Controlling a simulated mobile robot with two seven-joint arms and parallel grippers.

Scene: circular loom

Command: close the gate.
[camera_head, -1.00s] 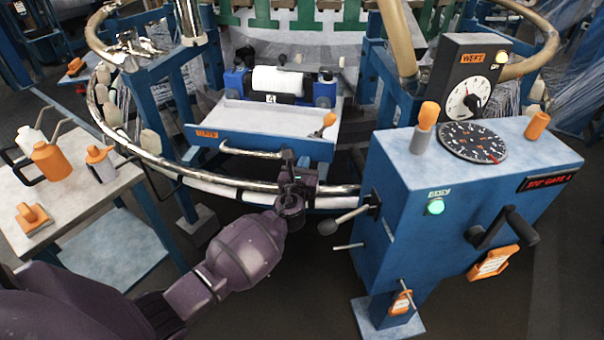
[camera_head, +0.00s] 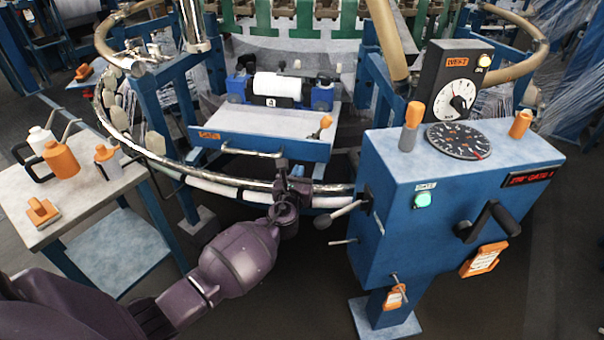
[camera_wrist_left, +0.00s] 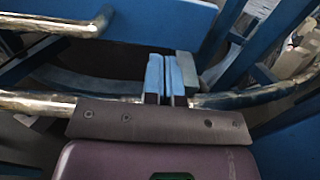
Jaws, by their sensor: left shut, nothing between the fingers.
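The gate appears to be the blue panel (camera_head: 290,148) with an orange label, a pale flat top and a chrome handle bar (camera_head: 250,152) along its front. It juts out above the ring rail. An orange-knobbed lever (camera_head: 325,122) stands at its right end. My left gripper (camera_head: 281,168) is just below the handle's right end, over the rail, and looks apart from the handle. In the left wrist view its fingers (camera_wrist_left: 166,78) are together and empty, with the handle (camera_wrist_left: 50,24) at upper left and the panel (camera_wrist_left: 165,14) above. My right gripper is not in view.
The chrome ring rail (camera_head: 225,182) curves under the panel. A blue console (camera_head: 460,200) with dials, a crank and a protruding lever (camera_head: 338,215) stands close on the right. Floor is open in front.

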